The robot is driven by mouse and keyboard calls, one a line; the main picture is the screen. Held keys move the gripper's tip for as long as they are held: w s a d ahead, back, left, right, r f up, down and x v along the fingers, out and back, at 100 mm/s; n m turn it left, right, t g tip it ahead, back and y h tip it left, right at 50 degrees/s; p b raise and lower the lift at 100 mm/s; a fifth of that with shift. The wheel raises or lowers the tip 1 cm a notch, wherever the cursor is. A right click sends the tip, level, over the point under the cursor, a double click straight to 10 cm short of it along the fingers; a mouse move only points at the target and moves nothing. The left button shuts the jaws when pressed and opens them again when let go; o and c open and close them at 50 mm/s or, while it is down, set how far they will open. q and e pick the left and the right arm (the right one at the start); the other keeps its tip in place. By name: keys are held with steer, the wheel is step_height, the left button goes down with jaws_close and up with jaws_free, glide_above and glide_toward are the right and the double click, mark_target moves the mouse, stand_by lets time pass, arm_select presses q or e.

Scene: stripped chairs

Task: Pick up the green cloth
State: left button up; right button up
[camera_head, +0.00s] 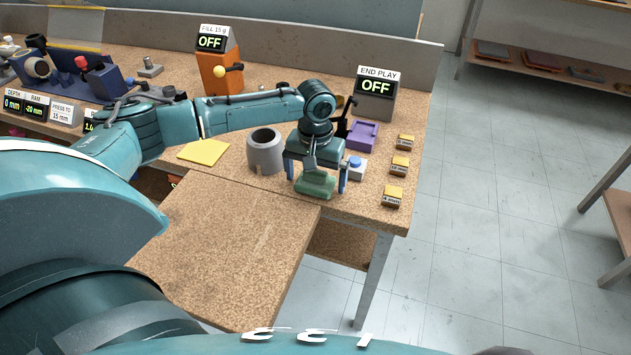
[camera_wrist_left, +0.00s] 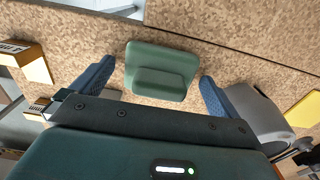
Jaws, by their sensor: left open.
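The green cloth (camera_head: 315,184) is a small folded pad lying on the tan workbench near its front edge. In the left wrist view the green cloth (camera_wrist_left: 161,70) lies between and beyond the two blue fingers. My left gripper (camera_head: 316,182) is over the cloth with its fingers spread on either side. I cannot tell the exact height of the fingertips above the bench. My right gripper is not in view.
A grey cylinder (camera_head: 265,153) stands close left of the gripper. A blue-buttoned box (camera_head: 356,168) and a purple tray (camera_head: 362,136) are close right. Yellow-topped blocks (camera_head: 392,196) line the right edge. A yellow sheet (camera_head: 203,152) lies left. A lower board (camera_head: 225,245) extends in front.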

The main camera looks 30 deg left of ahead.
arm_select(q)
steer(key=shift+f, duration=0.15)
steer(key=c, duration=1)
step_height(320, 180, up, 10)
steer(key=shift+r+p, duration=0.1)
steer(key=shift+p, duration=0.2)
